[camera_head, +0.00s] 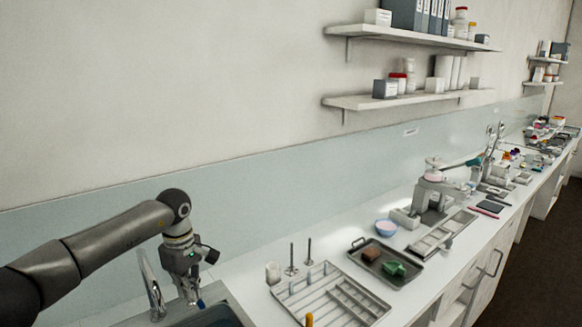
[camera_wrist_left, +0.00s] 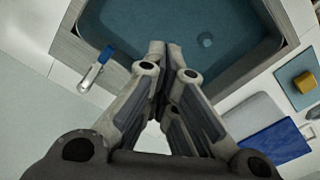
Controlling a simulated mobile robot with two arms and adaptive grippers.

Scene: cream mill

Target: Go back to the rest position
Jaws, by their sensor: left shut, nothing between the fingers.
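My left gripper (camera_head: 190,297) hangs at the end of my left arm, pointing down over the sink (camera_head: 222,312) at the bottom of the head view. In the left wrist view its fingers (camera_wrist_left: 166,46) meet at the tips, with nothing between them. The sink's blue-grey basin (camera_wrist_left: 225,45) lies below and beyond the fingertips, and it looks empty apart from its drain. My right gripper is not in view.
A metal tap (camera_head: 151,285) stands close left of my gripper. To the right are a white rack (camera_head: 335,300), two upright metal rods, a dark tray (camera_head: 405,277) with a brown and a green thing, and a bowl (camera_head: 386,228). Shelves (camera_head: 400,99) hang above.

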